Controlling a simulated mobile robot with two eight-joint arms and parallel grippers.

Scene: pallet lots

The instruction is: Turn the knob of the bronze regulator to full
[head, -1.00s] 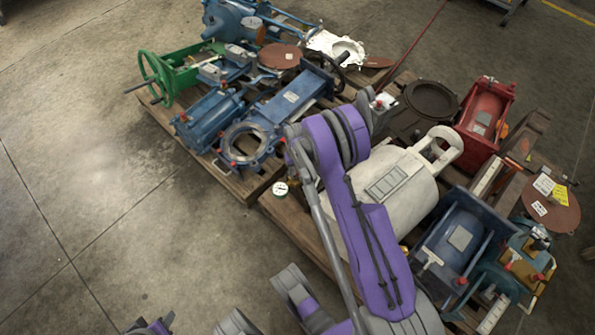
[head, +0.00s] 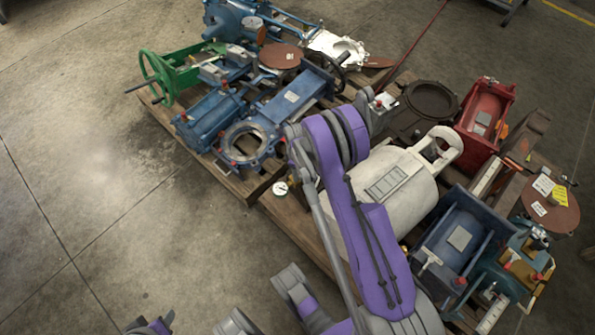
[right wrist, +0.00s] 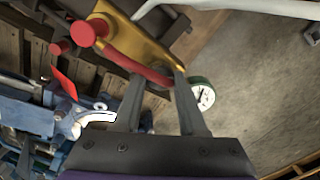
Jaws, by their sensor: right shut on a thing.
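The bronze regulator (right wrist: 128,42) shows in the right wrist view as a gold-coloured body at the top, with red fittings on it. A white-faced gauge with a green rim (right wrist: 203,95) sits beside my fingers; the gauge also shows in the head view (head: 281,188), left of my purple right arm. My right gripper (right wrist: 157,78) has its two fingers at the regulator's near end, shut on its knob. In the head view my arm hides the regulator's body and my right gripper.
A cream cylindrical tank (head: 385,185) lies right of my arm. Blue housings (head: 290,98), a green handwheel frame (head: 155,78) and a red housing (head: 484,120) crowd the wooden pallets (head: 232,180). The concrete floor (head: 90,190) at left is clear.

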